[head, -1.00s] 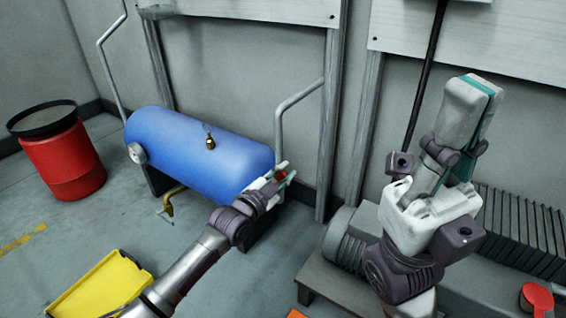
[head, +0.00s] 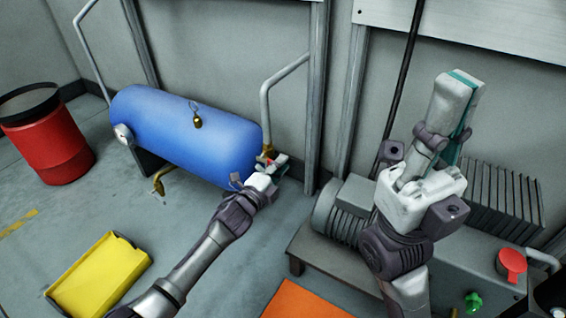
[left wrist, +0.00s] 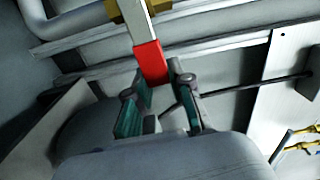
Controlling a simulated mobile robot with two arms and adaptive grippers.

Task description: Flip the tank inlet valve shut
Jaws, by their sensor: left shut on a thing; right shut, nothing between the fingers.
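The blue tank (head: 185,130) lies along the wall at the left in the head view. The inlet valve with its brass body (head: 266,153) sits at the tank's right end, below a grey pipe (head: 264,105). In the left wrist view the valve lever has a metal shank and a red grip (left wrist: 151,63). My left gripper (head: 274,166) is shut on the red end of the lever; in the left wrist view its fingers (left wrist: 160,95) stand on both sides of it. My right gripper (head: 425,172) is shut and empty, raised above the compressor at the right.
A red bin (head: 50,145) and a yellow tray (head: 100,275) stand on the floor at the left. The compressor (head: 345,210) with a red knob (head: 511,262) and a green knob (head: 473,301) fills the right. An orange mat (head: 310,300) lies in front.

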